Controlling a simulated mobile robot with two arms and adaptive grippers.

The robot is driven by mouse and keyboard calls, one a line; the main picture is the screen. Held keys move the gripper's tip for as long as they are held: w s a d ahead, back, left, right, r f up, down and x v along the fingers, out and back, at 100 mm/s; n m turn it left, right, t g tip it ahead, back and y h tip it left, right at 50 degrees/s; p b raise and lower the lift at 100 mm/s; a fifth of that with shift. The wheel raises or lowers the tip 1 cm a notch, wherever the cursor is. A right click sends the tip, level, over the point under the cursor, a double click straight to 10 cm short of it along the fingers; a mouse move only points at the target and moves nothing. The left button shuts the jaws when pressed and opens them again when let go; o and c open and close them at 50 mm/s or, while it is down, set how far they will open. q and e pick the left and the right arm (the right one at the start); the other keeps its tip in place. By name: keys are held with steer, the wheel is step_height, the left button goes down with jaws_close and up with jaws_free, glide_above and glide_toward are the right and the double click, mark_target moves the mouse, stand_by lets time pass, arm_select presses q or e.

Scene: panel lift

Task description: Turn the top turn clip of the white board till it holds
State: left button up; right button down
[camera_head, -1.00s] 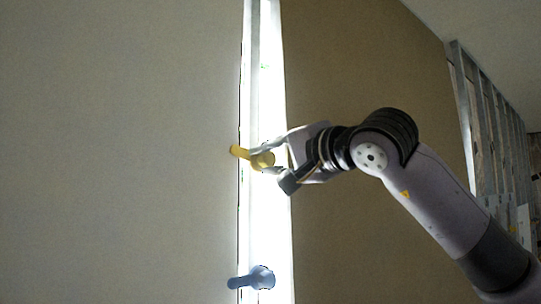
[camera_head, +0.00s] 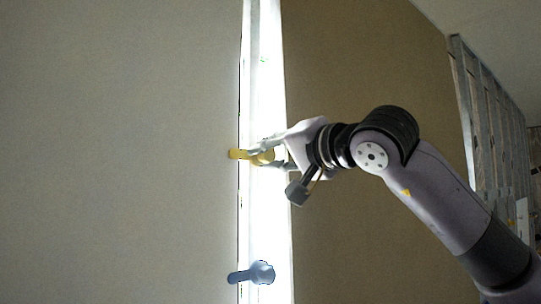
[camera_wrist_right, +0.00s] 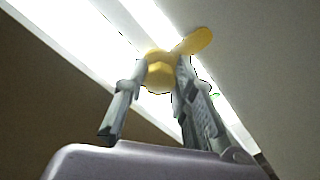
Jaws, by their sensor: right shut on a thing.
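The yellow turn clip (camera_head: 237,154) is the upper of two clips on the bright strip, and its lever points left, about level, with the tip over the edge of the white board (camera_head: 120,150). In the right wrist view the clip's round knob (camera_wrist_right: 157,76) sits between the fingers and its lever (camera_wrist_right: 196,41) reaches onto the board. My right gripper (camera_head: 262,156) is shut on the clip from the right. It also shows in the right wrist view (camera_wrist_right: 160,80). My left gripper is not in view.
A blue turn clip (camera_head: 262,273) sits lower on the bright upright strip (camera_head: 268,215), its lever pointing left over the board's edge. A brown wall panel (camera_head: 360,240) stands right of the strip. Metal studs (camera_head: 490,130) stand at the far right.

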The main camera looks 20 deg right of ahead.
steer(key=c, duration=1.6)
jaws_free()
steer(key=v, duration=1.2)
